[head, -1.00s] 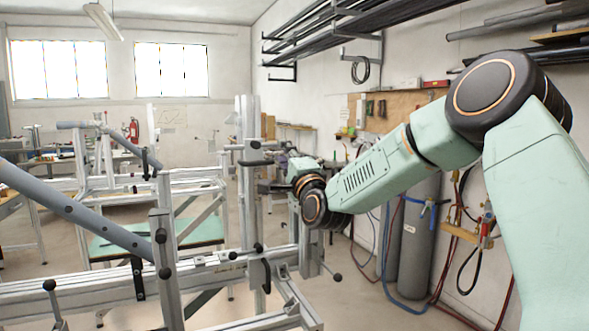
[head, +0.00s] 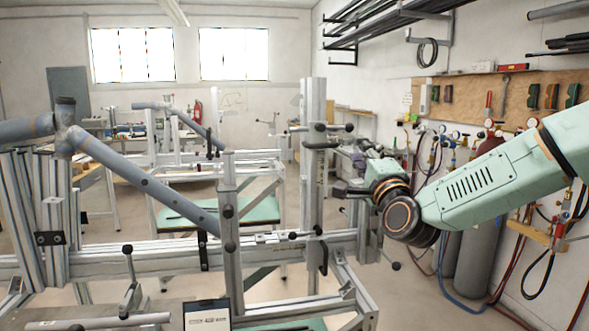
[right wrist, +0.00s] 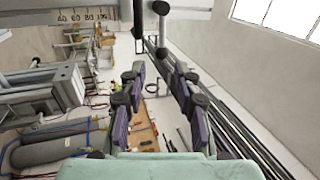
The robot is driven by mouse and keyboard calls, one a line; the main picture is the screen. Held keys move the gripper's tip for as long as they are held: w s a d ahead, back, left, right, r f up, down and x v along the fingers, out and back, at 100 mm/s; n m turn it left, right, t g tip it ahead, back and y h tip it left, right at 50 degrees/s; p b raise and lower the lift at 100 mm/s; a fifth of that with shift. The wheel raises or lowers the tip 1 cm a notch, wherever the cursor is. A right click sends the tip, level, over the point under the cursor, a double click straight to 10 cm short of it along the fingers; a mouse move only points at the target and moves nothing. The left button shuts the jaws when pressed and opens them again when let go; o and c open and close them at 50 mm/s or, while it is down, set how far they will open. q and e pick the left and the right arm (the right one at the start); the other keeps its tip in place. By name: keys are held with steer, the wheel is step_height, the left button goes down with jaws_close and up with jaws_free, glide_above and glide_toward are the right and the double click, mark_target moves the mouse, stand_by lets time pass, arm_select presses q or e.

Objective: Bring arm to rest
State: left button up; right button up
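My right arm comes in from the right in the head view. Its gripper (head: 347,174) points left and shows just right of a tall aluminium upright (head: 314,110) of the frame jig. In the right wrist view my right gripper (right wrist: 156,84) has its two purple-padded fingers apart with nothing between them. The frame jig (head: 130,262) fills the lower left of the head view. It carries a sloping grey-blue tube (head: 145,185). Whether the gripper touches the upright cannot be told. My left gripper is in neither current view.
Clamp handles with black knobs stick out from the jig around the upright. A second jig (head: 180,160) stands behind. Gas cylinders (head: 487,250) with hoses stand by the right wall, below a tool board (head: 545,95). Open floor lies right of the jig.

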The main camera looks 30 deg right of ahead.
steer(key=s+a+f+n+g+y+b, duration=0.1)
steer(key=s+a+f+n+g+y, duration=0.25)
steer(key=f, duration=0.85)
steer(key=s+a+f+n+g+b, duration=0.1)
steer(key=s+a+f+n+g, duration=0.4)
steer(key=f, duration=0.6)
steer(key=s+a+f+n+g+y+b, duration=0.15)
steer(key=a+f+n, duration=0.45)
steer(key=f, duration=0.6)
steer(key=s+a+f+n+g+b, duration=0.2)
steer(key=s+f+g, duration=0.3)
steer(key=s+f, duration=0.7)
steer(key=s+a+f+n+g+b, duration=0.2)
steer(key=s+f+g, duration=0.4)
steer(key=s+f, duration=0.7)
steer(key=s+a+n, duration=0.1)
steer(key=s+a, duration=0.1)
steer(key=s, duration=0.5)
steer(key=shift+f, duration=0.3)
steer(key=shift+n, duration=0.25)
